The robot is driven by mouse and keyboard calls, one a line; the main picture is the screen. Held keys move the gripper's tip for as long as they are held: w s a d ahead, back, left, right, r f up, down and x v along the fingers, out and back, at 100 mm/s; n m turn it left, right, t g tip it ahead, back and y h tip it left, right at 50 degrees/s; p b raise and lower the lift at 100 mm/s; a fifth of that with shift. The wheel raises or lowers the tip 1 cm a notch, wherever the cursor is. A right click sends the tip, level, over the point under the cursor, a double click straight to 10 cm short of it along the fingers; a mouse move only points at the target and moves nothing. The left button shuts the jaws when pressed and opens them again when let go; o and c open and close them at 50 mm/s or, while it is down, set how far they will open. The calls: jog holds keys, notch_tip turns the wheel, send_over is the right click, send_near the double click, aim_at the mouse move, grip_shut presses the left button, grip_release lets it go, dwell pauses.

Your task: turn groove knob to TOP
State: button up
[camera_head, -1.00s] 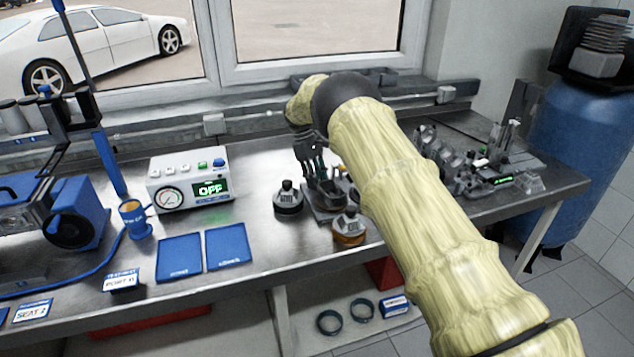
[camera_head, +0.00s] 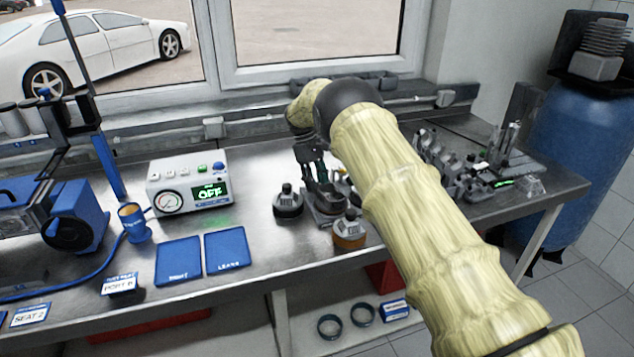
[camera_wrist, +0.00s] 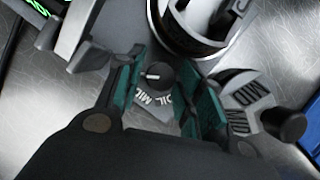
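The groove knob (camera_wrist: 158,76) is a small dark round knob with a white pointer line, seen in the wrist view. The pointer lies roughly sideways, toward the left. White lettering curves around the knob's lower side on a grey plate (camera_wrist: 150,112); I read OIL and MID, but no TOP. My gripper (camera_wrist: 165,92) is open, with one teal-padded finger on each side of the knob. I cannot tell whether either pad touches it. In the head view my gripper (camera_head: 312,163) points down over a small grey fixture (camera_head: 324,214); the knob itself is hidden there.
Blue mats (camera_head: 179,262) and a gauge box reading OFF (camera_head: 188,185) lie further left. Metal engine parts (camera_head: 455,165) stand at the right.

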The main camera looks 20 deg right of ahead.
jog(key=v, duration=1.2)
dwell(0.3)
